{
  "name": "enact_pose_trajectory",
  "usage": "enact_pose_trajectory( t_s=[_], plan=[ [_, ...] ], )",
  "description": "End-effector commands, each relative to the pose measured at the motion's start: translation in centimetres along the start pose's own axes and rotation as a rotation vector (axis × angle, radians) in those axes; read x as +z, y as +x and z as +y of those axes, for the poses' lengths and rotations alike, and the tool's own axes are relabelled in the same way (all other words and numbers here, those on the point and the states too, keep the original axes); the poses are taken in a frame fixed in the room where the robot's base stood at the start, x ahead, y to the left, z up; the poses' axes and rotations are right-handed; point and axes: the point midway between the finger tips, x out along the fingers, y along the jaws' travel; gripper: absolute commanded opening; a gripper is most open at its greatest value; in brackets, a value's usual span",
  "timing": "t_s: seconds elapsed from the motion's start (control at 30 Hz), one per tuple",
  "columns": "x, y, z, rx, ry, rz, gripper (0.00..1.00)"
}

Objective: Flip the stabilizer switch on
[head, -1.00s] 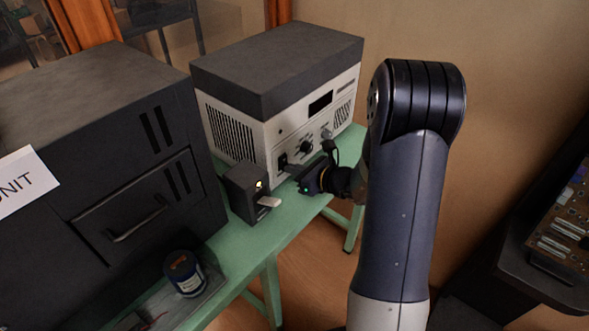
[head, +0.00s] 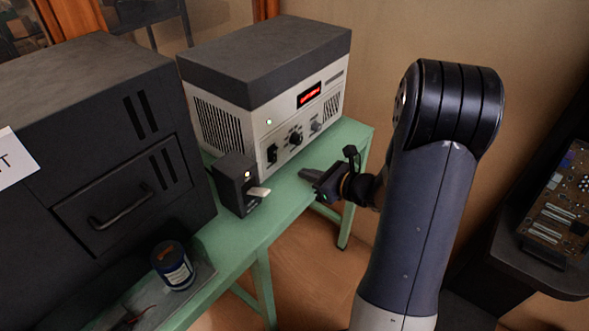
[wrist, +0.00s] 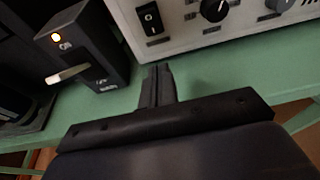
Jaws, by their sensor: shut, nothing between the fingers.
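The stabilizer appears to be the light-grey and dark-topped box (head: 265,85) on the green table. Its red display (head: 309,94) is lit, and a small lamp on its front glows. Its black rocker switch (head: 272,153) is at the lower left of the front; it also shows in the wrist view (wrist: 150,19). Beside it is a small black box (head: 237,184) with a lit lamp and a pale lever sticking out. My gripper (head: 306,175) is shut and empty, in front of the stabilizer and apart from the switch. In the wrist view its fingertips (wrist: 158,70) are below the switch.
A large black cabinet (head: 95,130) with a handle stands at the left. A dark blue can (head: 172,265) sits on a tray at the table's front. Knobs (head: 296,138) lie right of the switch. A circuit board (head: 560,200) is at the far right.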

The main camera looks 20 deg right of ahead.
Motion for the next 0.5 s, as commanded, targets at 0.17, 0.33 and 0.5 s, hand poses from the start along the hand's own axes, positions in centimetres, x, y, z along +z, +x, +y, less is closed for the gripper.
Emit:
enact_pose_trajectory(
  t_s=[0.17, 0.33, 0.5],
  plan=[
    [-0.9, -3.1, -0.1, -0.005, 0.001, 0.0, 0.0],
    [-1.2, -4.6, -0.1, -0.003, 0.0, 0.0, 0.0],
    [-1.4, -5.1, 0.0, 0.0, -0.001, 0.0, 0.0]
  ],
)
